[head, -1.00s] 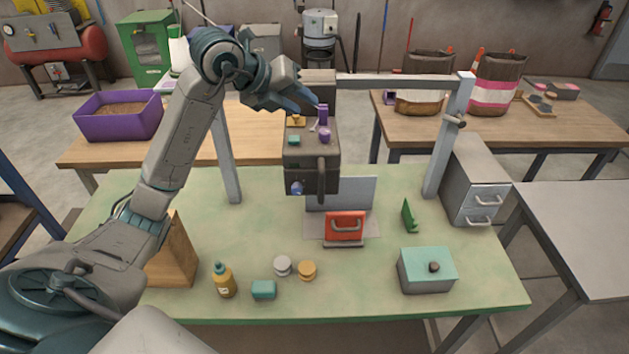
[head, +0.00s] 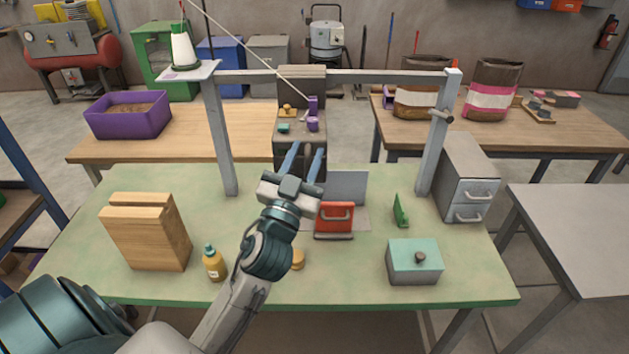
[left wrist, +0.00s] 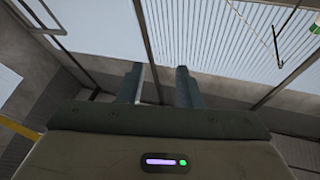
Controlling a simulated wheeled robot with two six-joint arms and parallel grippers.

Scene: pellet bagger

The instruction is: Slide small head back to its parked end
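The small head (head: 300,134) is a dark grey box on the rail (head: 385,77) of the grey frame over the green bench. It sits left of the rail's middle, with purple and yellow parts on its top. My left gripper (head: 305,157) is in front of the head, fingers pointing up and apart, with nothing seen between them. The fingers overlap the head's lower front in the head view; I cannot tell whether they touch it. In the left wrist view the same open fingers (left wrist: 159,85) show against the ceiling. My right gripper is not in view.
Frame posts (head: 220,140) rise at both sides. A drawer unit (head: 468,180) is at right.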

